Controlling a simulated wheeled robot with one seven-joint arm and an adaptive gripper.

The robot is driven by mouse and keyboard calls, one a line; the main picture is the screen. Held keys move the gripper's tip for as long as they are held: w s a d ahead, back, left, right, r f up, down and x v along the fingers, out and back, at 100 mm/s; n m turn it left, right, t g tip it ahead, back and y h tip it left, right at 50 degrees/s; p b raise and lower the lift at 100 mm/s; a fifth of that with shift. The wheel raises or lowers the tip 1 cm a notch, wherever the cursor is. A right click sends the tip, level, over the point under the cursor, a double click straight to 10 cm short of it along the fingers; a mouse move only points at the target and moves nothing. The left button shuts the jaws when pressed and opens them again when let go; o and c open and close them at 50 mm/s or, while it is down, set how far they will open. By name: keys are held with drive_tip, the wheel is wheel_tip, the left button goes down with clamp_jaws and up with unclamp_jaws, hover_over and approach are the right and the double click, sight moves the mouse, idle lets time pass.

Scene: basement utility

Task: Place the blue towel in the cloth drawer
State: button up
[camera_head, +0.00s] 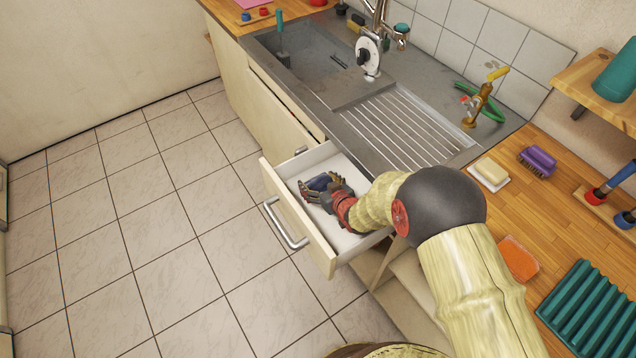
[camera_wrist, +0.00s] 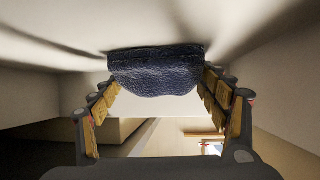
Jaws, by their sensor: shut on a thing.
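The blue towel (camera_wrist: 155,72) is dark blue and textured, and sits between the fingers of my gripper (camera_wrist: 158,85) in the wrist view. In the head view my gripper (camera_head: 322,186) is inside the open drawer (camera_head: 291,235), shut on the towel (camera_head: 321,181), which shows just at the fingertips. The drawer is white inside with a pale wooden front and a metal bar handle. The towel is low in the drawer, close to its floor; I cannot tell whether it touches. Part of the towel is hidden by the fingers.
The drawer is pulled out beneath the steel sink (camera_head: 320,75) and drainboard. A wooden counter holds a soap bar (camera_head: 491,171), a purple brush (camera_head: 537,161), an orange sponge (camera_head: 518,258) and a green rack (camera_head: 590,310). The tiled floor (camera_head: 130,230) at left is clear.

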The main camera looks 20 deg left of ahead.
drive_tip(key=shift+f, duration=0.1)
drive_tip(key=o, duration=1.2)
drive_tip(key=shift+c, duration=0.2)
drive_tip(key=shift+r, duration=0.25)
drive_tip(key=p+v, duration=0.2)
drive_tip(key=v, duration=0.5)
drive_tip(key=shift+s+d+r+p, duration=0.1)
drive_tip(key=shift+s+d+p, duration=0.05)
drive_tip(key=shift+p, duration=0.15)
